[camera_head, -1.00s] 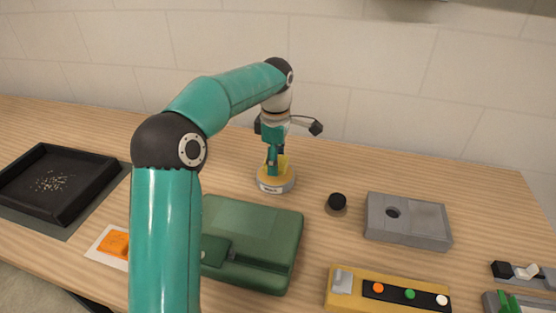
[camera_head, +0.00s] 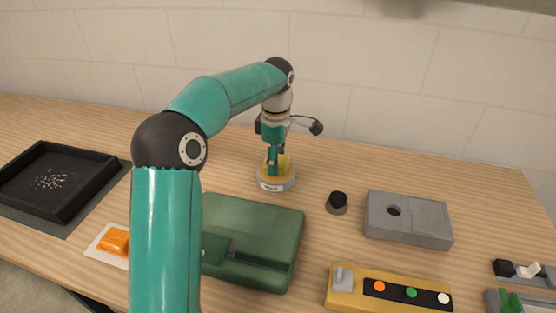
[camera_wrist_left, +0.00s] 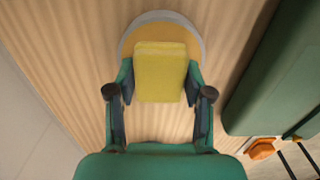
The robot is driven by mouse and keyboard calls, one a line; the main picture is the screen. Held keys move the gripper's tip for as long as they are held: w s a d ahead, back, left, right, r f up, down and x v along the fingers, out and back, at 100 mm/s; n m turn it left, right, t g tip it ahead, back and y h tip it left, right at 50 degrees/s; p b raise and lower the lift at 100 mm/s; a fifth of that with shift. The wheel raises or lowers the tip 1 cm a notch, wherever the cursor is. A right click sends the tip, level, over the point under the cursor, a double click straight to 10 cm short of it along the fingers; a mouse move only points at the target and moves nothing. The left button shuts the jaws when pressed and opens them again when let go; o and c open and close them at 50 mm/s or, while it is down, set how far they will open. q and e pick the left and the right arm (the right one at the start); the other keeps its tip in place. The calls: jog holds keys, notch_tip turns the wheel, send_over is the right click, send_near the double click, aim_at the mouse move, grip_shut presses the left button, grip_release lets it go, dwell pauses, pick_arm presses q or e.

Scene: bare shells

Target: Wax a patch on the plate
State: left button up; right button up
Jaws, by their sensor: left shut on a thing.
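My left gripper (camera_head: 274,168) is shut on a yellow block (camera_wrist_left: 160,72), which looks like a sponge or pad. It holds the block upright over a round tin (camera_head: 275,184) with a grey rim, a yellow top and a small label. In the left wrist view, the tin (camera_wrist_left: 160,18) shows behind the block. I cannot tell whether the block touches the tin's top. A flat green slab-like case (camera_head: 268,222) lies in front, partly hidden by my left arm. I cannot tell for sure which thing is the plate. My right gripper is not in view.
A black tray (camera_head: 20,207) with pale grains stands at the left. An orange piece (camera_head: 115,241) lies on a white card. A black knob (camera_head: 338,201), a grey block with a hole (camera_head: 410,223) and a yellow button panel (camera_head: 345,298) stand to the right. The table's back strip is clear.

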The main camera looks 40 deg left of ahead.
pick_arm(q)
jog(key=shift+f, duration=0.4)
jog(key=shift+f, duration=0.1)
dwell(1.2)
notch_tip(320, 180, up, 7)
jog(key=p, duration=0.6)
jog(key=shift+p, duration=0.4)
dwell(0.5)
